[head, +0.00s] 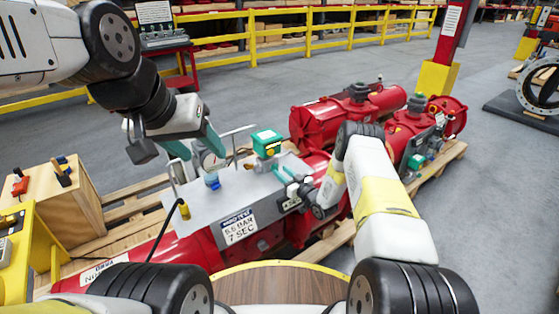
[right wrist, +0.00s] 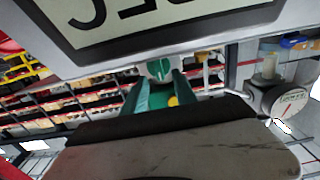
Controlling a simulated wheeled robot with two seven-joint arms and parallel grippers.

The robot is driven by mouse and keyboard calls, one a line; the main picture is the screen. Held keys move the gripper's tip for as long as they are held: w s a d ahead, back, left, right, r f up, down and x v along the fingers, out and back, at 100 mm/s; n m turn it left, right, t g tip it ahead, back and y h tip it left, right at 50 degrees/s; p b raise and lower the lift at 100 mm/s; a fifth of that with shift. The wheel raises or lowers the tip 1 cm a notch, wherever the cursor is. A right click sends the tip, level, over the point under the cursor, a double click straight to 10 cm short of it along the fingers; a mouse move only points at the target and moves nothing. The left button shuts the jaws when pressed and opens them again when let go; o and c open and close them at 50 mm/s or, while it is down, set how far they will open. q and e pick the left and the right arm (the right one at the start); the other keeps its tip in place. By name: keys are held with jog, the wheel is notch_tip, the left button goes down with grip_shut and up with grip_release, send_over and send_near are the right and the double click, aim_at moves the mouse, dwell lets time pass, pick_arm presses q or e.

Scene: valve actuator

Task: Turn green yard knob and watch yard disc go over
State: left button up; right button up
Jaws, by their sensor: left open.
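A green knob (right wrist: 160,68) with a pale mark sits just past the grey panel's edge in the right wrist view. My right gripper (right wrist: 160,80) has one teal finger on each side of it, and the tips look closed on its sides. In the head view the right gripper (head: 291,180) is at the panel's right end, and its fingers hide most of the knob. My left gripper (head: 197,150) is open and empty above the panel's left part. A green box (head: 266,141) with a yellow part stands behind the panel. I cannot make out the yard disc.
The grey panel (head: 190,222) carries a sign (head: 239,227) and a blue knob (head: 211,181). A round gauge (right wrist: 290,101) shows at right in the wrist view. Red actuator cylinders (head: 325,118) lie on a pallet. A wooden box (head: 75,205) stands at left.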

jog(key=shift+x, duration=1.15)
jog(key=shift+c, duration=0.2)
grip_shut()
jog(key=m, duration=0.3)
jog(key=shift+w+d+m, duration=0.1)
jog(key=shift+d+m, duration=0.1)
jog(key=shift+m, duration=0.1)
jog(key=shift+w+d+m, duration=0.1)
jog(key=shift+m, duration=1.4)
jog(key=shift+f+m, duration=0.1)
jog(key=shift+m, duration=0.2)
